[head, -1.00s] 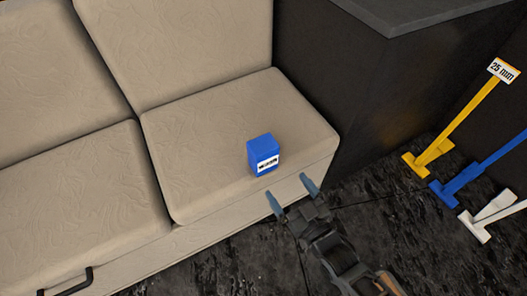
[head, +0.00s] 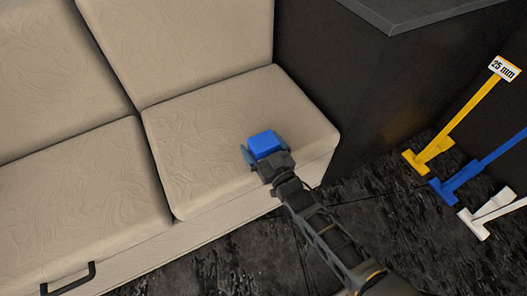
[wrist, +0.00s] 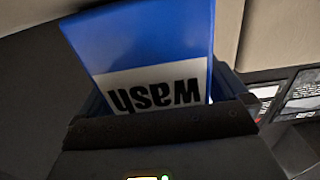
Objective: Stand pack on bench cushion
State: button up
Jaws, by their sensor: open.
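The blue pack (head: 263,144) stands upright on the right seat of the beige bench cushion (head: 205,135), near its front edge. In the wrist view the pack (wrist: 150,40) shows its blue face and a white label reading "wash", upside down. My gripper (head: 265,157) is at the pack, with its fingers open on either side of it. The gripper body hides the lower front of the pack in the head view. I cannot tell whether the fingers touch the pack.
A dark cabinet (head: 330,90) stands right of the bench. Yellow (head: 455,122), blue (head: 478,168) and white (head: 490,213) T-shaped tools stand on the dark floor at the right. A black handle (head: 70,280) is on the bench front at lower left. The left cushion is clear.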

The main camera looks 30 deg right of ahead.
jog(key=shift+w, duration=0.4)
jog(key=c, duration=1.1)
jog(key=shift+o, duration=0.2)
jog(key=shift+r, duration=0.15)
